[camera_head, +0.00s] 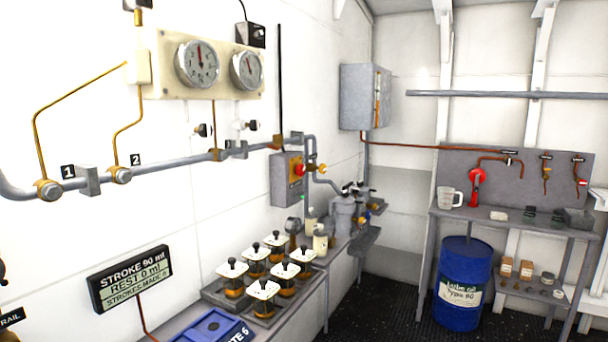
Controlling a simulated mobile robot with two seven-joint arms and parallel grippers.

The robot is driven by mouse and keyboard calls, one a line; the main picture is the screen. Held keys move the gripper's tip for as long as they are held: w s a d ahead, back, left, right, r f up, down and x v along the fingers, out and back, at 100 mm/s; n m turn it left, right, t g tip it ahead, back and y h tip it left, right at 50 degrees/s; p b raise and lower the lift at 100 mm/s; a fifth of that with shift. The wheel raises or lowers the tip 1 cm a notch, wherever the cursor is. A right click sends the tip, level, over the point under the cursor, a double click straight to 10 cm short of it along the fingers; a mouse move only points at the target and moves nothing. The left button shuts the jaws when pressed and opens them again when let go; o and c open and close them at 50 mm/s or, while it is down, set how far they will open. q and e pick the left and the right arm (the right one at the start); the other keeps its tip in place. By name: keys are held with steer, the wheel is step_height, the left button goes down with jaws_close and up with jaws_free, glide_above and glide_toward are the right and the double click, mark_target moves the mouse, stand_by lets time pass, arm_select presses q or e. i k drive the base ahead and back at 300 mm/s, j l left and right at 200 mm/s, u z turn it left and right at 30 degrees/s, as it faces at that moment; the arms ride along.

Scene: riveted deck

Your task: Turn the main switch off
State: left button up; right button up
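A grey wall box (283,181) sits on the left wall below the pipe, right of the picture's middle-left. Its front carries an orange-yellow plate with a red knob (299,170), which looks like a rotary switch. I cannot read its label or tell its position. A larger grey cabinet (362,97) hangs near the corner, with an orange-yellow strip on its front; I cannot tell whether it holds a switch. Neither of my grippers shows in the head view.
A bench along the left wall holds several white-topped jars (262,289) and a blue tray (212,328). Pipes and two gauges (198,63) are above. A blue drum (463,283) stands by a grey workbench (520,222) at right. Dark floor (392,296) lies open between.

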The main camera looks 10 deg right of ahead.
mark_target(299, 170)
steer(key=z, duration=0.2)
steer(key=i+l+z, duration=0.25)
steer(key=i+l, duration=1.5)
